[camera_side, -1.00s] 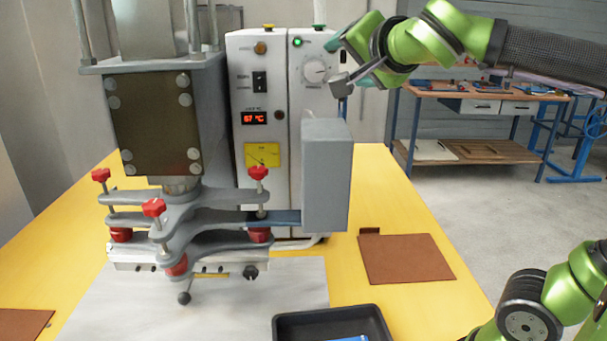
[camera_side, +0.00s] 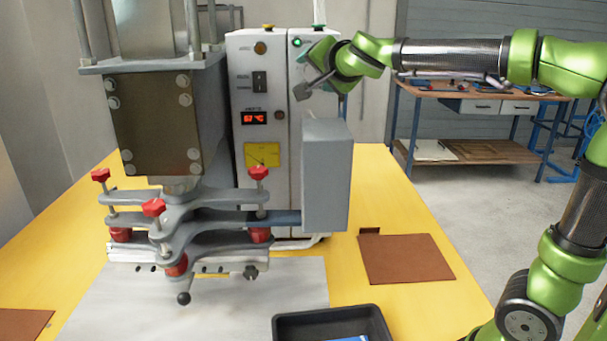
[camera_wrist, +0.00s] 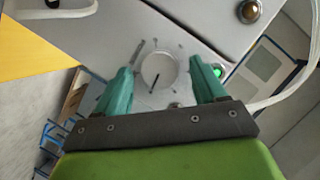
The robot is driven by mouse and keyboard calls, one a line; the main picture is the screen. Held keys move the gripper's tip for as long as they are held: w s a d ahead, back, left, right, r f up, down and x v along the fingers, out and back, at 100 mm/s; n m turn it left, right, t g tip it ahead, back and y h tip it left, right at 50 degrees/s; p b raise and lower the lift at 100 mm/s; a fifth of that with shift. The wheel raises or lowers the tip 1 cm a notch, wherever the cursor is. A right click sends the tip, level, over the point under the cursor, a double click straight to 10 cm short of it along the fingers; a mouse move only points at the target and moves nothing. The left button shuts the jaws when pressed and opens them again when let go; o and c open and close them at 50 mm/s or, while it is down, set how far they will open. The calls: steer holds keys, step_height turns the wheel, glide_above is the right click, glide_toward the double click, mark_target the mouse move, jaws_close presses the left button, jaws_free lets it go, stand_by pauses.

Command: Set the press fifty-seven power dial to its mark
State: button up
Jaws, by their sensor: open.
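The press (camera_side: 168,120) stands on the yellow table with its white control box (camera_side: 263,190) behind it. The box's red display (camera_side: 254,118) appears to read 57 °C. In the wrist view the round white power dial (camera_wrist: 159,70) has a dark pointer line aimed down and slightly left, with small marks around its rim. My gripper (camera_wrist: 163,84) is open, its two teal fingers on either side of the dial, with visible gaps. In the side view my gripper (camera_side: 312,66) is at the upper right of the box and hides the dial.
A lit green button (camera_wrist: 217,72) is close to my right finger in the wrist view. A grey box (camera_side: 326,175) juts out below my gripper. A black tray (camera_side: 290,326) and a brown mat (camera_side: 407,259) lie on the table. A workbench (camera_side: 485,110) stands behind.

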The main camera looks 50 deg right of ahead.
steer(key=shift+c, duration=0.3)
steer(key=c, duration=1)
